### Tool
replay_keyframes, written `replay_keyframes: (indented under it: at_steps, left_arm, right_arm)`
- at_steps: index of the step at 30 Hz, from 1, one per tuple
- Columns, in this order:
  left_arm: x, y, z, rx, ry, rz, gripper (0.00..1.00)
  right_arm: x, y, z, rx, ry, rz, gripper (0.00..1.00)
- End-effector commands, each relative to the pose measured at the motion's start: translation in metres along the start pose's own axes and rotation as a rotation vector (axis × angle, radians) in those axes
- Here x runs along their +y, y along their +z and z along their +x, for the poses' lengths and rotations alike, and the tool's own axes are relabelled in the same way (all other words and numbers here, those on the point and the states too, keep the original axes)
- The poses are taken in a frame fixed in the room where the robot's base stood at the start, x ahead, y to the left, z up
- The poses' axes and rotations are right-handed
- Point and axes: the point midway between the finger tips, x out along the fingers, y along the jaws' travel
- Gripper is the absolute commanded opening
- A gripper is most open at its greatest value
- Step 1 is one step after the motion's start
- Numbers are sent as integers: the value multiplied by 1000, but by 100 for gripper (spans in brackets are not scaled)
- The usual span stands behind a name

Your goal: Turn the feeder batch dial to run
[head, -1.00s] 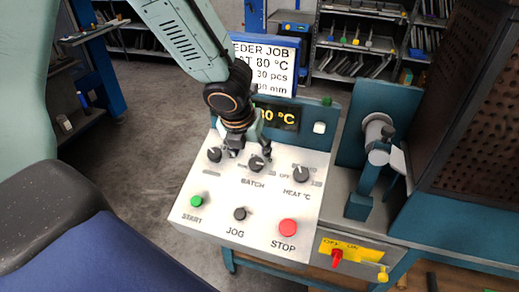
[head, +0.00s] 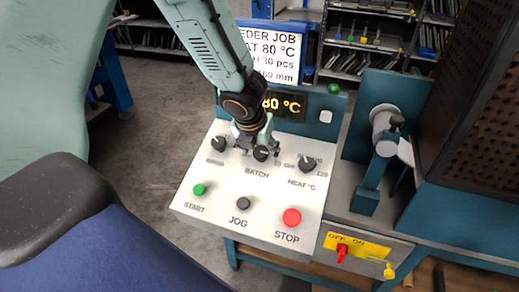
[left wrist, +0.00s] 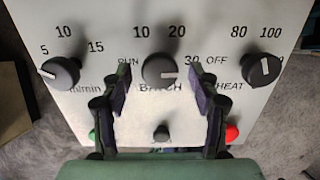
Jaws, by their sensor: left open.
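The black batch dial (head: 261,154) is the middle of three dials on the white feeder panel (head: 215,222). In the left wrist view the batch dial (left wrist: 160,70) has RUN at its left, 10 and 20 above and 30 at its right. Its white mark points right, towards 30. My left gripper (head: 256,148) is over the batch dial and partly covers it. In the left wrist view my left gripper (left wrist: 160,84) is open, one finger on each side of the dial, with gaps showing between. My right gripper is not in view.
The m/min dial (left wrist: 60,72) and the heat dial (left wrist: 262,70) flank the batch dial closely. Green start (head: 199,190), black jog (head: 243,203) and red stop (head: 291,217) buttons sit below. A job sign (head: 268,55) and a lit display (head: 285,104) stand behind.

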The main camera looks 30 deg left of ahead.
Motion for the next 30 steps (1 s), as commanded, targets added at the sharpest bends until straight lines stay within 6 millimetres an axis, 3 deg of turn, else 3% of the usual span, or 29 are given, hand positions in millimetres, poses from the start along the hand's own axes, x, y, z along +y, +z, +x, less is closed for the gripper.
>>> replay_keyframes:
  at_steps: [20,30]
  left_arm:
    - [0,1,0,0,0,0,8]
    - [0,1,0,-1,4,-60,8]
  right_arm:
    - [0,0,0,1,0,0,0]
    - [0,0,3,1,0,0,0]
